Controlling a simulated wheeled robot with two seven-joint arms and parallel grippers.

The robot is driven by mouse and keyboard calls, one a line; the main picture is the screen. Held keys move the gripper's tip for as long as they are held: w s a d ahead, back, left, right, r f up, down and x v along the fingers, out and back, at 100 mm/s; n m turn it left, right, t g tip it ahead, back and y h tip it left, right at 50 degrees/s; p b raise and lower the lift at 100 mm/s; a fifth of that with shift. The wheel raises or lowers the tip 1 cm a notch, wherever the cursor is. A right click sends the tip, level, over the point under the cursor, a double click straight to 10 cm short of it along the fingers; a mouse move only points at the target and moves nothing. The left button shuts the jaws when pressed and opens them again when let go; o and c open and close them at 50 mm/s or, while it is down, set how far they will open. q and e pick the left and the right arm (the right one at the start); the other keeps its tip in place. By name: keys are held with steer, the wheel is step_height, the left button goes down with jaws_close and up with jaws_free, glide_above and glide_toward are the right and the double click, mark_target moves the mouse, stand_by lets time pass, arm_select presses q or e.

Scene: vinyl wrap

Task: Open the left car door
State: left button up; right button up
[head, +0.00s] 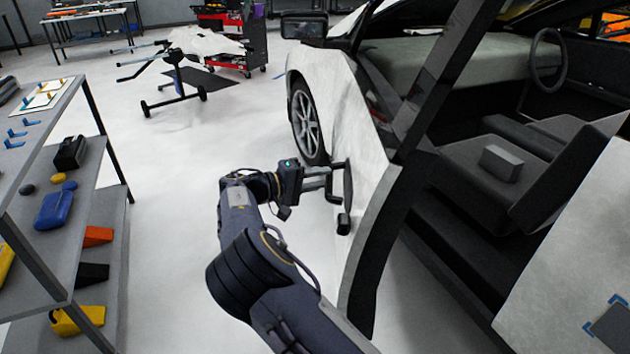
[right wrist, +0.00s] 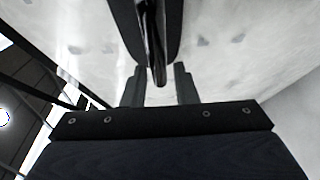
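The car door (head: 362,150) is a white panel with a thick dark edge and frame. It stands swung out from the body, with the dark cabin open to its right. My right gripper (head: 345,205) is at the outer face of this panel, near its lower left part. Its two dark fingertips are apart. In the right wrist view, the fingers of my right gripper (right wrist: 157,50) show against the white panel (right wrist: 225,60), with a slim dark piece (right wrist: 158,65) between them. Whether they touch it I cannot tell. My left gripper is not in view.
A grey shelf (head: 95,195) with tools stands close on the left. The front wheel (head: 305,120) and side mirror (head: 304,27) lie beyond the door. A seat (head: 470,180) and steering wheel (head: 548,58) are in the cabin. The floor (head: 170,200) between shelf and car is clear.

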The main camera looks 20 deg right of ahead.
steer(key=shift+o, duration=1.2)
steer(key=shift+a, duration=0.15)
steer(key=shift+f, duration=0.1)
steer(key=shift+a, duration=0.1)
steer(key=s+a+r, duration=0.1)
steer(key=a, duration=0.6)
steer(key=shift+a, duration=0.3)
steer(key=shift+r, duration=0.1)
steer(key=shift+c, duration=0.3)
